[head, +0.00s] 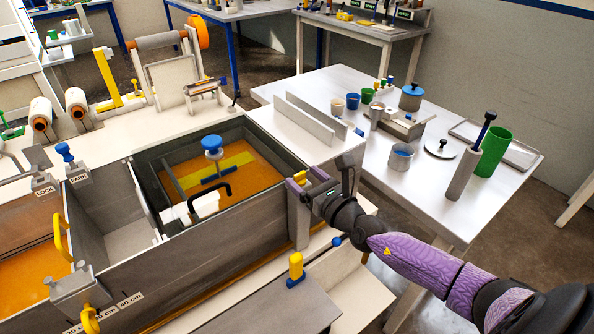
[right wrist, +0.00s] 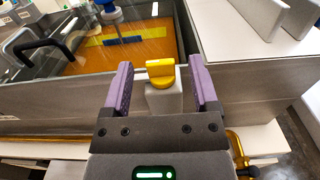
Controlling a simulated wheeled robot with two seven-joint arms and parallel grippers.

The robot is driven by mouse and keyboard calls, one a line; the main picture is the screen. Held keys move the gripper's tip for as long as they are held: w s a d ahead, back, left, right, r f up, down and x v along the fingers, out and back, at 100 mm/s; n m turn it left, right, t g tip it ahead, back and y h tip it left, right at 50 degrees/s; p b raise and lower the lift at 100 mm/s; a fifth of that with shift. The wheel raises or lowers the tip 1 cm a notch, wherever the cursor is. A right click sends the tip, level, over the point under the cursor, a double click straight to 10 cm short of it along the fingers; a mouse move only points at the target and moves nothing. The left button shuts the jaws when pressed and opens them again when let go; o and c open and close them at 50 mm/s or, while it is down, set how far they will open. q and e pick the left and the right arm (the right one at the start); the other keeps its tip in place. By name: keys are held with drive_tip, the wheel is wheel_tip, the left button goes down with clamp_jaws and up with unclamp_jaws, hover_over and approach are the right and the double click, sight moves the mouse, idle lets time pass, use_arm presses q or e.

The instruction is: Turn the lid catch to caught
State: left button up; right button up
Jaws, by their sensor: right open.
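The lid catch is a small yellow knob (right wrist: 160,68) on a grey post (right wrist: 164,98) at the outer wall of the resin bath. Its yellow bar lies across the picture in the right wrist view. In the head view its yellow top (head: 301,174) shows only partly, and my gripper covers the rest. My right gripper (head: 299,186) is open. Its purple fingers (right wrist: 160,84) stand on either side of the knob, with gaps visible on both sides. A black handle (head: 209,196) sits over the orange bath (head: 262,196), seemingly on a clear lid. My left gripper is not in view.
The bath's grey wall (head: 205,262) runs beside the post. A yellow knob with a blue end (head: 296,267) stands on a ledge in front. Upright grey plates (head: 310,118) stand behind the bath. A white table (head: 430,210) with cups and a green container (head: 494,152) is at right.

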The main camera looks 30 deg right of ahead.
drive_tip(key=shift+w+a, duration=0.1)
drive_tip(key=shift+w, duration=1.05)
clamp_jaws()
